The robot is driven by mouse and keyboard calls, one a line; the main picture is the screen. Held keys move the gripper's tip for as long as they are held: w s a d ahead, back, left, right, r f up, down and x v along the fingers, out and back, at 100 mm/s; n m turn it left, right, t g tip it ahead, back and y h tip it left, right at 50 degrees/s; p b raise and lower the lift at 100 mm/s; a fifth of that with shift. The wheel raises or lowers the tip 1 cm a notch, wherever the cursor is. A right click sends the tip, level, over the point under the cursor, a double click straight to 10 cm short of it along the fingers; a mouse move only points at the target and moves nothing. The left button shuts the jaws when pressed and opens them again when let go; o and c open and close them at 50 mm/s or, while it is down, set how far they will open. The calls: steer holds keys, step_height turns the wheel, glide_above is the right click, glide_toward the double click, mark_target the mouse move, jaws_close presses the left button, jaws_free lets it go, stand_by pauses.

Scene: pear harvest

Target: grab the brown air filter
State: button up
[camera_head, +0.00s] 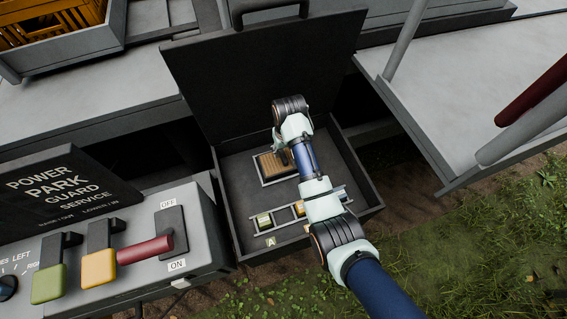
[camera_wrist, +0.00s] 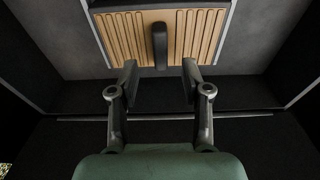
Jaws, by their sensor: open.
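The brown air filter (camera_head: 270,165) lies in a light frame on the floor of the open dark case. Its ribbed tan face and dark central handle show in the wrist view (camera_wrist: 187,38). My gripper (camera_wrist: 160,80) is open and empty, with one finger on each side of the handle's line and the handle just ahead of the fingertips. In the head view my arm reaches down into the case and hides the right part of the filter and most of my gripper.
The dark case (camera_head: 231,201) has side walls and a raised lid (camera_head: 262,65) behind the filter. A rack (camera_head: 288,220) with several small labelled pieces lies nearer the front. A control panel (camera_head: 150,215) with levers stands left. Grass is at the right.

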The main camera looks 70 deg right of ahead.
mark_target(284, 155)
steer(key=f, duration=0.2)
steer(key=f+b, duration=0.1)
steer(key=f, duration=0.2)
steer(key=shift+w+d+f+b, duration=0.25)
steer(key=shift+w+f+b, duration=0.05)
steer(key=shift+b, duration=0.1)
jaws_close()
